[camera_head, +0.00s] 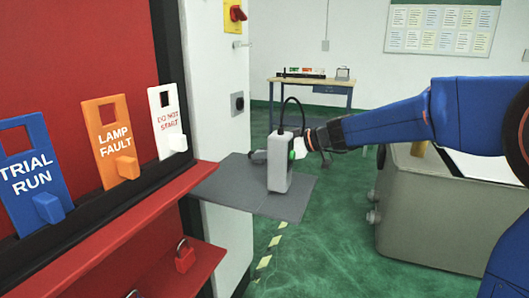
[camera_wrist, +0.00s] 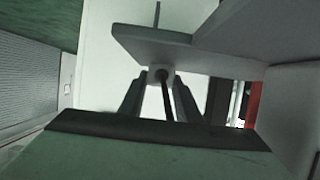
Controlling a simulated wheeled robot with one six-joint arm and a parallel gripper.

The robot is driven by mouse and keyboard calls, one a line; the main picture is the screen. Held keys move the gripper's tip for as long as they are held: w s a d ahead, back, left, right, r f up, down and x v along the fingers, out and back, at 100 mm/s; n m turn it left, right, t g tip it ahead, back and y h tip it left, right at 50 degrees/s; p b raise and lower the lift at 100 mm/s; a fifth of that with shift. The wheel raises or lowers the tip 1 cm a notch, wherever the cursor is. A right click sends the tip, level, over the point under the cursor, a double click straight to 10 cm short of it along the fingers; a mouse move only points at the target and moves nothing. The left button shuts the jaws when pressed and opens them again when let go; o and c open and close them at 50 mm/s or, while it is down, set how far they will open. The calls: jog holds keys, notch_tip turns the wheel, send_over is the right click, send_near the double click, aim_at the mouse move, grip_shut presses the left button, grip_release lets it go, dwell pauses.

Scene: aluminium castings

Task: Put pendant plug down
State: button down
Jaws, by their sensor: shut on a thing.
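A black cable (camera_head: 292,99) loops up from the box top towards my gripper (camera_head: 314,140). My gripper comes in from the right, just beside the box, shut on the small pale pendant plug (camera_head: 300,147). In the wrist view the plug (camera_wrist: 160,74) shows between the dark fingers of my gripper (camera_wrist: 160,95), with a dark cable running between them. I cannot tell whether the plug touches anything beyond the fingers.
A red board with hanging tags (camera_head: 113,140) and a red ledge (camera_head: 110,220) stand at the left. A white post with a grey socket (camera_head: 237,104) rises behind the shelf. A grey cabinet (camera_head: 430,215) is at right. A blue bench (camera_head: 310,85) stands far back.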

jog(key=shift+f, duration=0.3)
jog(key=c, duration=1.3)
grip_release()
jog(key=shift+r, duration=0.55)
jog(key=v, duration=1.2)
